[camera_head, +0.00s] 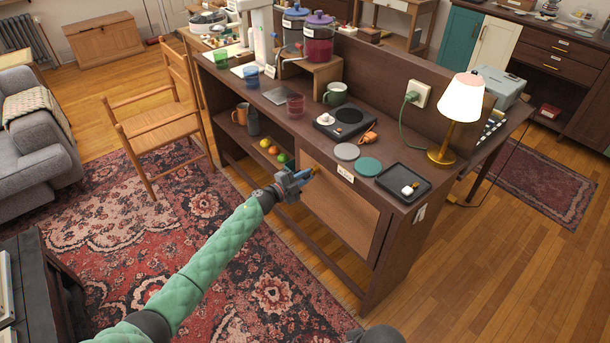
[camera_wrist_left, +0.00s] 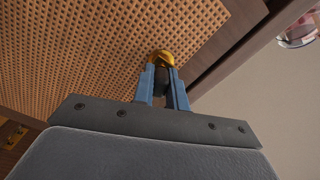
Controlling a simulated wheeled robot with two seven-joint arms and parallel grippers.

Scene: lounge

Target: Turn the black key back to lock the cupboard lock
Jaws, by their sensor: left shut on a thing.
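The cupboard door (camera_head: 338,212) is a woven cane panel in the front of the dark wooden counter, and it looks closed. In the left wrist view the cane panel (camera_wrist_left: 85,50) fills the upper left. A round brass lock (camera_wrist_left: 161,57) sits near the door's edge. My left gripper (camera_head: 304,175) is at the lock, with its blue fingers shut on the black key (camera_wrist_left: 160,84), which shows as a dark piece between them. The fingers hide most of the key, and its turn angle cannot be told.
Open shelves with fruit (camera_head: 273,150) lie left of the door. The rug in front (camera_head: 285,290) is clear.

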